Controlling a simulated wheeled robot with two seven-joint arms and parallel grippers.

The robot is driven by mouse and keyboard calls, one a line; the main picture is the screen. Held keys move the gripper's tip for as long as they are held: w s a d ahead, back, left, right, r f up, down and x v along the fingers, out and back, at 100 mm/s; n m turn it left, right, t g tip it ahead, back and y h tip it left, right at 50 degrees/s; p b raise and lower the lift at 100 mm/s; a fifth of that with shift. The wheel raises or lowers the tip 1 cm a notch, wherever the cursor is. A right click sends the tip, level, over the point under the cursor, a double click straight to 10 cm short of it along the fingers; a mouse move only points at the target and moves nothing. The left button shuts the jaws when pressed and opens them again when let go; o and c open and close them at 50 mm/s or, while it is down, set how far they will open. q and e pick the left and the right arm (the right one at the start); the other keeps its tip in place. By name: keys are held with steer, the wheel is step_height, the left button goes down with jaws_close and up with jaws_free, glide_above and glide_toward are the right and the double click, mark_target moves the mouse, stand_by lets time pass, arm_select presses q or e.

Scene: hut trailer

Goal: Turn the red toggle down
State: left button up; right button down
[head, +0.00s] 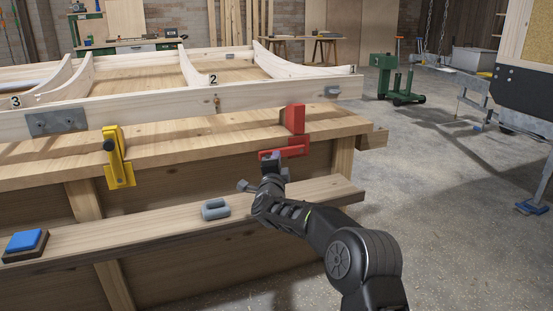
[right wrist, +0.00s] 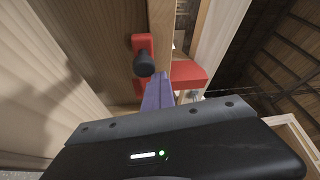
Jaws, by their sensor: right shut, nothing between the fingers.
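The red toggle (head: 293,119) is on the front edge of the workbench, right of centre in the head view. Its red lever part stands up above the bench edge, and its lower red bracket (head: 296,149) is partly hidden by my gripper. My right gripper (head: 270,157) is shut and empty, at the lower left of the bracket. In the right wrist view the shut fingers (right wrist: 160,84) point at the red toggle (right wrist: 188,73), close to its black knob (right wrist: 144,64). I cannot tell whether they touch. My left gripper is in neither view.
A yellow toggle (head: 118,158) is on the bench edge to the left. A pale wooden frame (head: 150,105) lies on the bench. A lower plank (head: 130,232) bears a grey handle-like piece (head: 215,209) and a blue block (head: 25,241).

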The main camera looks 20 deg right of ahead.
steer(key=shift+a+f, duration=0.2)
steer(key=shift+f, duration=0.55)
step_height(320, 180, up, 5)
steer(key=d+p, duration=0.2)
steer(key=s+a+f, duration=0.2)
steer(key=s+f, duration=0.2)
steer(key=s, duration=0.5)
steer(key=shift+s+p, duration=0.25)
steer(key=shift+p, duration=0.15)
